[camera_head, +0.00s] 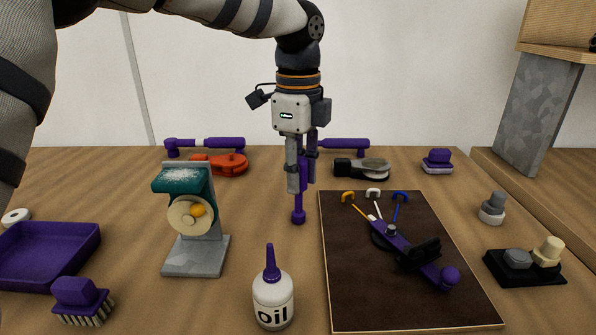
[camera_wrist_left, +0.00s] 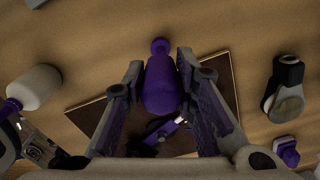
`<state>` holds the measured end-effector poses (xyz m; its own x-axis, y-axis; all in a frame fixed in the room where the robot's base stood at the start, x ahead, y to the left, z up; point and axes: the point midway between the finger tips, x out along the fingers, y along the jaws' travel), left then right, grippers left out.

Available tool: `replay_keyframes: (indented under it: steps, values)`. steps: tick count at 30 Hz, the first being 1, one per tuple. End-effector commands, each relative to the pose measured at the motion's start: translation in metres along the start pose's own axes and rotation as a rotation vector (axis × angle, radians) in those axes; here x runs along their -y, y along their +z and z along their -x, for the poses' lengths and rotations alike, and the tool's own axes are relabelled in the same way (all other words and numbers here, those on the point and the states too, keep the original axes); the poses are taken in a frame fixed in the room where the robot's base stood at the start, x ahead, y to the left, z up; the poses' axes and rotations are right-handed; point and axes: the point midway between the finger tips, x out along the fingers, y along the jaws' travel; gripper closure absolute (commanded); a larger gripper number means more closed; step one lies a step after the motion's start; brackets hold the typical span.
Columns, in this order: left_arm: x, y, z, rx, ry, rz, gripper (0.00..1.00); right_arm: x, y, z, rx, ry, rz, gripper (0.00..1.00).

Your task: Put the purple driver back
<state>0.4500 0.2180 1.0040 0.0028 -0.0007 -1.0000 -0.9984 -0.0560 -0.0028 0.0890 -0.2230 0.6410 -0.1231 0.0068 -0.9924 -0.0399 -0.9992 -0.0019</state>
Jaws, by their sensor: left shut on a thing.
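My left gripper (camera_head: 301,180) hangs pointing down above the table, left of the dark board. In the left wrist view the driver (camera_wrist_left: 161,88) sits between the two fingers (camera_wrist_left: 160,68), knob pointing away from the wrist. In the head view the fingers hide part of the driver. I cannot tell if its knob touches the table. My right gripper is not in view.
The dark board (camera_head: 350,290) carries a purple lever-like part (camera_head: 415,263) and small coloured hooks. An oil bottle (camera_head: 273,300), a grey stand (camera_head: 195,255), a purple tray (camera_head: 85,245) and a brush (camera_head: 80,298) stand left. Purple items (camera_head: 215,144) lie behind. Grey-and-tan pegs (camera_head: 548,252) stand right.

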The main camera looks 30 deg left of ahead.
Motion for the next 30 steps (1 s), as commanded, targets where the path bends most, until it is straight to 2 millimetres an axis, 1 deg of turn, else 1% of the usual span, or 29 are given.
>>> replay_keyframes:
  steps: [8,9,11,12,20,23,26,30]
  values:
    - [0.0,0.0,-0.002,0.0,0.0,0.001,1.0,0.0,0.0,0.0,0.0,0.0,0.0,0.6]
    - [0.0,0.0,-0.003,0.0,0.0,0.001,0.7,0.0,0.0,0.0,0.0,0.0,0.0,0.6]
    - [0.0,0.0,-0.003,0.0,0.0,0.001,0.56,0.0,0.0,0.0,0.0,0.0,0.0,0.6]
    - [0.0,0.0,-0.003,0.0,0.0,0.001,0.54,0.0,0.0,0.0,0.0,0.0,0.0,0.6]
    - [0.0,0.0,-0.002,0.0,0.0,0.001,0.54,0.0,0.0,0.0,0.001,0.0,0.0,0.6]
    - [0.001,-0.001,0.005,0.0,-0.002,0.001,0.54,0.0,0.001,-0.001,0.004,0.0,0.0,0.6]
    - [0.001,-0.001,0.024,0.0,-0.002,0.002,0.54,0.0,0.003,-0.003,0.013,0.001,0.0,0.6]
    - [0.002,-0.001,0.058,0.0,-0.002,0.001,0.54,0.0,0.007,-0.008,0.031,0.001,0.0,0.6]
